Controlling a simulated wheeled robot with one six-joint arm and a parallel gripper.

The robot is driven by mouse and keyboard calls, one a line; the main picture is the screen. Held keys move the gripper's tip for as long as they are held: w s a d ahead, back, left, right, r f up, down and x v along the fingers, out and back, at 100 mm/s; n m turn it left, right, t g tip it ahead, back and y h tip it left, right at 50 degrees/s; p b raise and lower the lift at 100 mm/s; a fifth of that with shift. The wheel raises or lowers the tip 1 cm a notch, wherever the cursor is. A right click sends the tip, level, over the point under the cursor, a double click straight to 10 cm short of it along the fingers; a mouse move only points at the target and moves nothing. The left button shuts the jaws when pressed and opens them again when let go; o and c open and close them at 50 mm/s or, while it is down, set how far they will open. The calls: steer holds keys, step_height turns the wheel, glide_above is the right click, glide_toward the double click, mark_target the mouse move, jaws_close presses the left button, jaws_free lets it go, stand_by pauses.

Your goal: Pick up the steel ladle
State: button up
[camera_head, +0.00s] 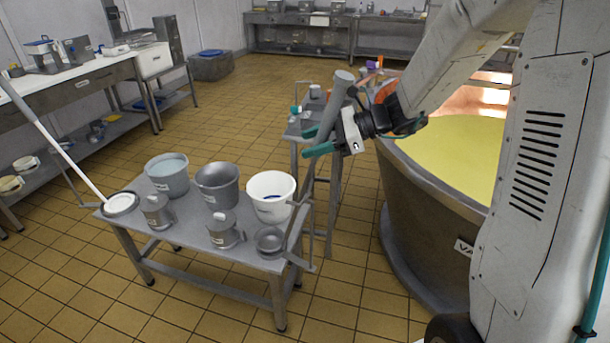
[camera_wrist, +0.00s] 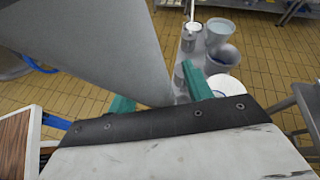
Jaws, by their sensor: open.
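A small round steel bowl (camera_head: 270,241), which looks like the ladle's, sits at the front right corner of the low steel table (camera_head: 180,239). Its handle is hard to separate from the table's side rail. My gripper (camera_head: 315,141) is in the air above and to the right of that table, apart from the bowl. Its teal fingers are open, and in the wrist view my gripper (camera_wrist: 160,105) faces down toward the table. A thick grey cylinder (camera_wrist: 95,45) fills the upper left of the wrist view. I cannot tell whether it stands between the fingers. The bowl is not clear there.
The low table holds a grey bucket (camera_head: 217,185), a blue-grey bucket (camera_head: 168,178), a white bucket (camera_head: 271,207) and steel jugs (camera_head: 224,231). A white-handled tool (camera_head: 60,150) leans at its left. A large vat (camera_head: 430,215) stands right.

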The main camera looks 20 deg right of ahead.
jaws_close()
step_height(320, 180, up, 35)
stand_by(1.0)
